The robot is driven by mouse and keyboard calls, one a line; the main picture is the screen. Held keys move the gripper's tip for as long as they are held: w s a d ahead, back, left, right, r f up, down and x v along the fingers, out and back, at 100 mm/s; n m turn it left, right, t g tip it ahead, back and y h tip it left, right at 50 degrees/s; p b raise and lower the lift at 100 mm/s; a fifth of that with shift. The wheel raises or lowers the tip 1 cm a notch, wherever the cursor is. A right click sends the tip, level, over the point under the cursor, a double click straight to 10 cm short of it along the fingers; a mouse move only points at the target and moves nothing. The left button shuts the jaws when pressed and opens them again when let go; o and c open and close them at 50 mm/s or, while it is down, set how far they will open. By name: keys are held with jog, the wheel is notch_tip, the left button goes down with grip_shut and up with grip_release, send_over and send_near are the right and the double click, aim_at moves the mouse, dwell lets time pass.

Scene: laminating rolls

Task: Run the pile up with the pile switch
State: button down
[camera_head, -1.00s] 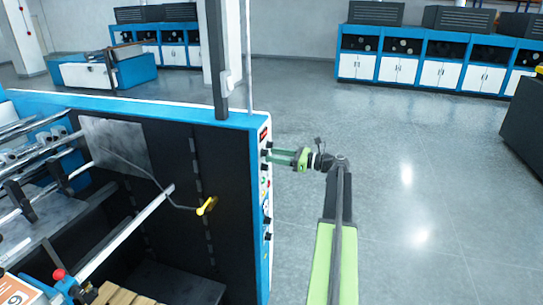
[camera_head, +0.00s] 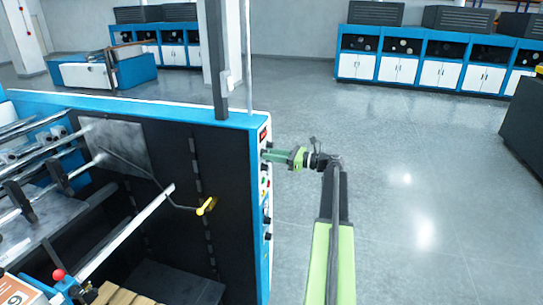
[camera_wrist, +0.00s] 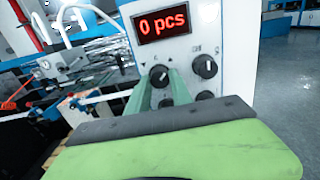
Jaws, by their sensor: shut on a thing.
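The control panel (camera_wrist: 160,52) is on the end face of the blue and black machine, with a red display (camera_wrist: 162,23) reading 0 pcs. The pile switch appears to be the black rotary knob (camera_wrist: 159,76) with a white pointer mark, below the display. Its label is too small to read for certain. My gripper (camera_wrist: 161,80) has its two green fingers on either side of this knob and is shut on it. In the head view my gripper (camera_head: 264,156) reaches the panel from the right, and its fingers hide the knob there.
Other black knobs sit close by on the panel, at upper right (camera_wrist: 205,66) and lower right (camera_wrist: 205,95). A yellow-handled lever (camera_head: 207,206) stands out inside the machine. Wooden boards (camera_head: 122,297) lie low at the front. The floor right of the machine is clear.

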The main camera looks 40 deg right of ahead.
jog(key=shift+n, duration=4.3)
jog(key=c, duration=1.1)
grip_release()
jog(key=shift+c, duration=0.2)
jog(key=v, duration=1.7)
jog(key=shift+s, duration=0.25)
